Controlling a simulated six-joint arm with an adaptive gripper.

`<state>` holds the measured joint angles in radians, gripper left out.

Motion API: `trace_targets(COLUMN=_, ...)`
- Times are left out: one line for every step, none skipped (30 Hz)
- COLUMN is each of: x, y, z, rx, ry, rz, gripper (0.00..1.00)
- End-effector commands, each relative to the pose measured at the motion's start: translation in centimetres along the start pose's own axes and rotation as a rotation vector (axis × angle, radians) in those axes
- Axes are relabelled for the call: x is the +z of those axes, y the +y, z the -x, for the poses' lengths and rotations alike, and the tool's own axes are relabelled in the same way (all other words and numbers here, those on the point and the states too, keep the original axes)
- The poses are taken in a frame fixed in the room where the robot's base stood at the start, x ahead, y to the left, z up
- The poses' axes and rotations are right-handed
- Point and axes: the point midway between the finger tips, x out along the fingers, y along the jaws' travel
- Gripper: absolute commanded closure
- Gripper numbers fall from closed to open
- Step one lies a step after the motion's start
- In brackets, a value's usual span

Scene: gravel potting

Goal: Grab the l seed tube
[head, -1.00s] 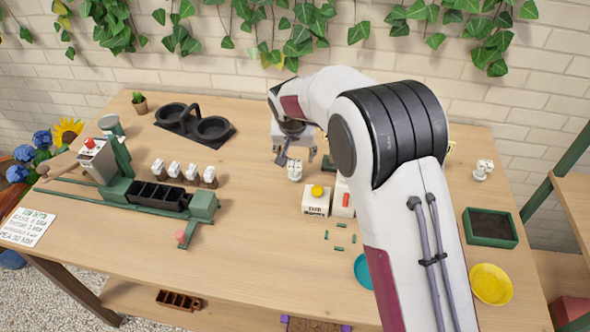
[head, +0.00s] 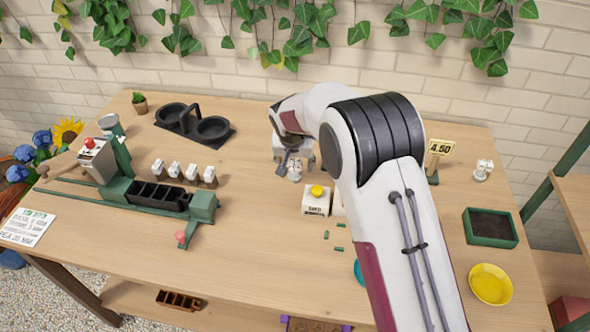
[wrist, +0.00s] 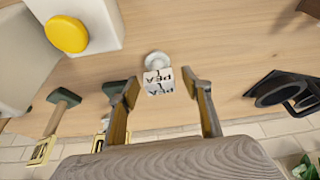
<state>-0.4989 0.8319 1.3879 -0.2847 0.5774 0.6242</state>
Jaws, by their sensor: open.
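A small seed tube with a white block top marked "PEA" (wrist: 160,80) stands on the table between the fingers of my gripper (wrist: 161,88) in the wrist view. A further mark under "PEA" looks like an L, but it is hard to read. My gripper is open, with a gap visible on each side of the block. In the head view my gripper (head: 296,166) is low over the table, and the tube (head: 295,174) shows partly at its fingers. Another white-topped tube (head: 483,170) stands alone at the right of the table.
A white box with a yellow button (head: 316,200) is close by the tube. A dark double-ring holder (head: 182,131) is at the back left. Several white-topped pieces (head: 175,170) stand behind a green device (head: 160,195). A price sign (head: 439,149) stands to the right.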

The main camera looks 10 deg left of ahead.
Motion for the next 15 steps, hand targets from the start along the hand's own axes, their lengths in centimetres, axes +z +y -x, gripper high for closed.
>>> trace_targets(x=-0.01, y=0.0, z=0.0, rx=0.0, ry=0.0, rz=0.0, gripper=0.51)
trace_targets(x=-0.01, y=0.0, z=0.0, rx=0.0, ry=0.0, rz=0.0, gripper=0.51)
trace_targets(x=0.0, y=0.0, z=0.01, rx=0.0, ry=0.0, rz=0.0, gripper=0.51)
trace_targets(x=0.0, y=0.0, z=0.0, rx=0.0, ry=0.0, rz=0.0, gripper=0.51)
trace_targets(x=0.0, y=0.0, z=0.01, rx=0.0, ry=0.0, rz=0.0, gripper=0.51)
trace_targets(x=0.0, y=0.0, z=0.01, rx=0.0, ry=0.0, rz=0.0, gripper=0.51)
trace_targets(x=0.0, y=0.0, z=0.01, rx=0.0, ry=0.0, rz=0.0, gripper=0.51)
trace_targets(x=0.01, y=0.0, z=0.01, rx=0.0, ry=0.0, rz=0.0, gripper=0.51)
trace_targets(x=0.01, y=0.0, z=0.01, rx=0.0, ry=0.0, rz=0.0, gripper=0.51)
trace_targets(x=0.01, y=-0.01, z=0.01, rx=0.0, ry=0.0, rz=0.0, gripper=0.51)
trace_targets(x=0.01, y=-0.01, z=0.01, rx=0.0, ry=0.0, rz=0.0, gripper=0.51)
trace_targets(x=0.01, y=-0.01, z=0.01, rx=0.0, ry=0.0, rz=0.0, gripper=0.51)
trace_targets(x=0.01, y=0.0, z=0.01, rx=0.0, ry=0.0, rz=0.0, gripper=0.57)
trace_targets(x=0.01, y=0.0, z=0.01, rx=0.0, ry=0.0, rz=0.0, gripper=0.64)
trace_targets(x=0.01, y=-0.01, z=0.02, rx=0.0, ry=0.0, rz=0.0, gripper=0.75)
